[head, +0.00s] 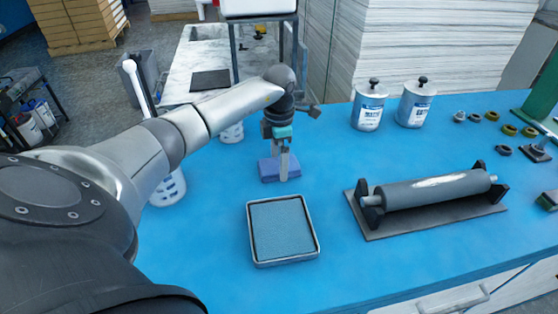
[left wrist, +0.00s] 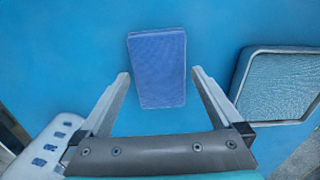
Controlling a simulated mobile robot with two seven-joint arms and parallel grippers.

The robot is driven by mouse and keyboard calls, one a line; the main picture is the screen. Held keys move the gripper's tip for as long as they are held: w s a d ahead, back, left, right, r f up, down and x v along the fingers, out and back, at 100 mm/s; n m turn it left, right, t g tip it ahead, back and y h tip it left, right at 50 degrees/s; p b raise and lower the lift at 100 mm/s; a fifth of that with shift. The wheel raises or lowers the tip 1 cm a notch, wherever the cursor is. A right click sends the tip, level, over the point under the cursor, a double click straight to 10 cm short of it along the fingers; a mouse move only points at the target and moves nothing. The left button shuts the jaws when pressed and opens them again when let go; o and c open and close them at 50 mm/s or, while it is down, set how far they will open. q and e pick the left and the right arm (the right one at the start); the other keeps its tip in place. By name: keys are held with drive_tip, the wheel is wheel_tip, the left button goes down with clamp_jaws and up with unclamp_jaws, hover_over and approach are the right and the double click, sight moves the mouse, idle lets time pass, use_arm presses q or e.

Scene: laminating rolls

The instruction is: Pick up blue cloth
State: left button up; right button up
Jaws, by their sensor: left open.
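The blue cloth (head: 270,170) is a small, folded blue-violet block lying flat on the blue table. In the left wrist view the cloth (left wrist: 157,68) lies just beyond and between the fingertips. My left gripper (head: 283,178) points down over the cloth and hides part of it in the head view. In the left wrist view my left gripper (left wrist: 160,82) is open, with nothing between its fingers. I cannot tell from these views how high the fingertips are above the table. My right gripper is not in view.
A tray with a grey-blue pad (head: 252,244) sits in front of the cloth; it also shows in the left wrist view (left wrist: 237,80). A white container (head: 168,188) stands left. A grey roller (head: 430,190) on a base and two lidded cans (head: 368,108) are right.

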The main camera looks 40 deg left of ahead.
use_arm(q)
drive_tip(key=shift+f, duration=0.2)
drive_tip(key=shift+c, duration=0.2)
drive_tip(key=shift+c, duration=1.4)
drive_tip(key=c, duration=0.8)
drive_tip(key=shift+c, duration=0.2)
drive_tip(key=shift+r, duration=0.15)
wheel_tip(320, 180, up, 20)
drive_tip(key=p, duration=0.3)
